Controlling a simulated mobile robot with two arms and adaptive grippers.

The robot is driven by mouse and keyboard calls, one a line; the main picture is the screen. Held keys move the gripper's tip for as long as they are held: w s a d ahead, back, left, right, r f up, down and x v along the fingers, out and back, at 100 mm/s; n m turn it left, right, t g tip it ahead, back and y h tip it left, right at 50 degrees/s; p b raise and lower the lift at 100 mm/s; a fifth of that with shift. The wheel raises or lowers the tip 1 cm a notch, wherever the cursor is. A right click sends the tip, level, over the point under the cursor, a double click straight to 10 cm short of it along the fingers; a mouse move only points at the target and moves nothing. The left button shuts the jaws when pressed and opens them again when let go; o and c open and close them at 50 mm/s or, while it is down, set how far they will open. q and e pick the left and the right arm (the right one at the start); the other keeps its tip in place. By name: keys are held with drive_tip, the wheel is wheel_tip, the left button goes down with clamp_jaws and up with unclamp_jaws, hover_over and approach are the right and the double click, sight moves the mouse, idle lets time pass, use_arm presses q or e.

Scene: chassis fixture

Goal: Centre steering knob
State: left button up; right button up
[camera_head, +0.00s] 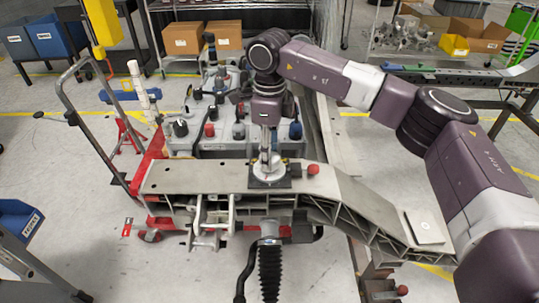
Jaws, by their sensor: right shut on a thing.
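My right arm reaches in from the right and bends down over the chassis fixture (205,178). My right gripper (268,155) points straight down and is shut on the steering knob (268,176), which shows as a pale round piece on a dark square plate on the fixture's top. The gripper hides much of the knob, and I cannot tell how far it is turned. My left gripper is not in view.
A red knob (313,169) stands close right of the dark plate. Grey units with black and red knobs (215,135) stand just behind the fixture. A ribbed black boot (269,271) is in front. A red-footed metal frame (100,140) is at left.

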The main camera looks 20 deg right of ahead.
drive_tip(key=shift+r+n, duration=0.1)
drive_tip(key=shift+n, duration=1.1)
drive_tip(key=shift+b, duration=0.3)
drive_tip(key=o, duration=1.2)
drive_tip(key=shift+c, duration=0.2)
wheel_tip(320, 180, up, 12)
